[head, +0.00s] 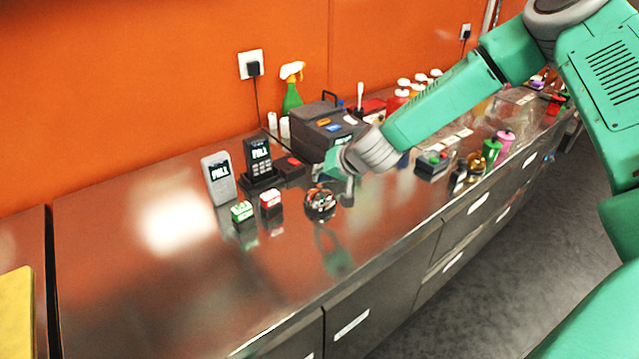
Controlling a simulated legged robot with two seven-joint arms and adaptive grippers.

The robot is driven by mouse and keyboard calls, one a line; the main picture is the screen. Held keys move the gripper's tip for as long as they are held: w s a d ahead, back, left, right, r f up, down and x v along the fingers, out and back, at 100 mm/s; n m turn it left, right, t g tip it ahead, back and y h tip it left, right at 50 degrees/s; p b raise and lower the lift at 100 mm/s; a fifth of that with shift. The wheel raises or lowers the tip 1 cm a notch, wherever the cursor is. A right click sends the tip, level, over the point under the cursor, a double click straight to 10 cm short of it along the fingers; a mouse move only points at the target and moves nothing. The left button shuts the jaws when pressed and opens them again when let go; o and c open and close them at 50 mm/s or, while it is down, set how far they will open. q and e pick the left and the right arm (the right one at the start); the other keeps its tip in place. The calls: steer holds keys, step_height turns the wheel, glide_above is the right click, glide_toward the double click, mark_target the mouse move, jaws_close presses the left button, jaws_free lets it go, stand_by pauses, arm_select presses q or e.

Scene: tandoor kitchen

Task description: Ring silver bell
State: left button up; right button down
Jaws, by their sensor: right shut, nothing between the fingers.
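The silver bell (319,204) is a small shiny dome on a dark base and stands on the steel counter (190,285), near the middle of the head view. My right gripper (346,198) is at the bell's right side, with its fingers shut, empty and pointing down. Its fingertips look close to the bell's right edge; I cannot tell whether they touch it. My left gripper is out of view.
A grey card terminal (219,178), a black phone-like device (259,160) and two small boxes, green (242,212) and red (270,199), stand left of the bell. A dark printer (320,128) stands behind. The counter's front left is clear.

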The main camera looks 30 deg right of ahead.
mark_target(320, 186)
steer(key=shift+r, duration=0.35)
step_height(320, 186, up, 5)
steer(key=p, duration=0.4)
steer(key=shift+r+p, duration=0.1)
steer(key=shift+p, duration=0.25)
stand_by(0.6)
